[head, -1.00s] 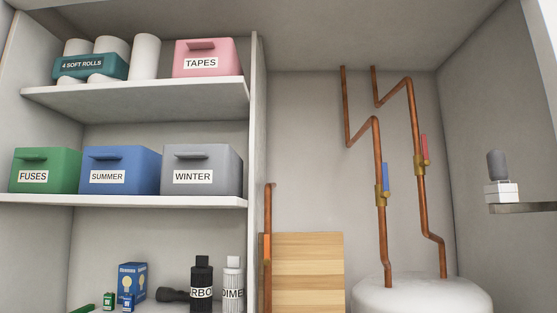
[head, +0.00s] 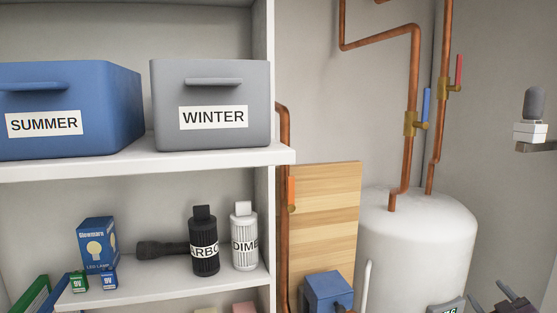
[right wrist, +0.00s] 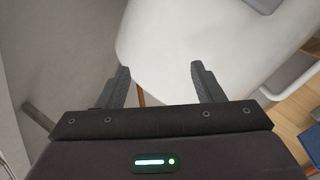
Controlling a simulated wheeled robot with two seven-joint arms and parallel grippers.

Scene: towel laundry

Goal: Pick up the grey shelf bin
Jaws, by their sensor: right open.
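The grey bin (head: 211,130) is labelled WINTER and has a grey front handle. In the head view it stands upright on the middle shelf, near that shelf's right end. My right gripper (right wrist: 160,80) is open and empty in the right wrist view, with the white tank beyond its fingers. In the head view only a dark part of it (head: 512,302) shows at the bottom right corner, far to the right of and below the bin. The bin is not recognisable in the right wrist view. My left gripper is not in view.
A blue SUMMER bin (head: 110,120) stands close to the left of the grey bin. A white divider (head: 263,30) rises at its right. Copper pipes (head: 412,80) and the white tank (head: 425,240) are further right. Bottles (head: 204,250), a flashlight and small boxes occupy the lower shelf.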

